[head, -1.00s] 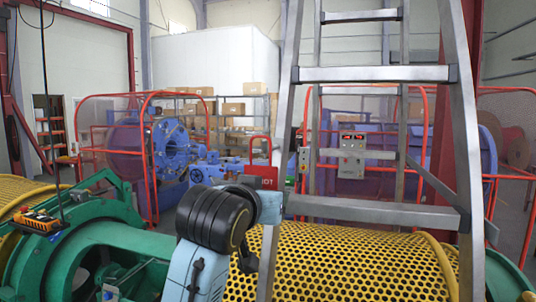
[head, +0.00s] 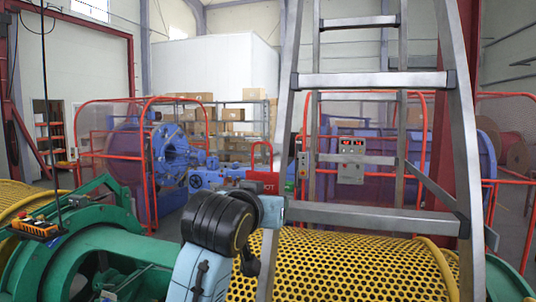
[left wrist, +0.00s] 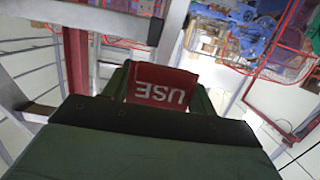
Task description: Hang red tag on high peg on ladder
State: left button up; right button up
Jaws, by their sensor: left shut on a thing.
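The red tag (head: 265,184) with its red shackle loop (head: 262,153) shows in the head view, upright just left of the ladder's (head: 285,130) left rail. My left gripper (head: 268,193) is shut on the tag from below; its fingers are mostly hidden in this view. In the left wrist view the tag (left wrist: 162,86), with white lettering reading "USE", sits between the two green fingers. The ladder's metal frame also shows at the top left of that view (left wrist: 100,18). I cannot make out a high peg on the ladder. My right gripper is not in view.
A yellow perforated guard (head: 350,262) lies behind the ladder's lower part. A green machine frame (head: 110,245) stands at lower left. A grey control box (head: 351,160) shows between the rails. Blue machinery with red guard rails (head: 150,150) stands behind.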

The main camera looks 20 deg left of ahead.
pick_arm(q)
jog(key=shift+w+f, duration=0.15)
jog(key=shift+w, duration=1.65)
jog(key=shift+f, duration=0.2)
jog(key=shift+w+f, duration=0.1)
jog(key=shift+f, duration=0.6)
dwell(0.5)
dwell(0.3)
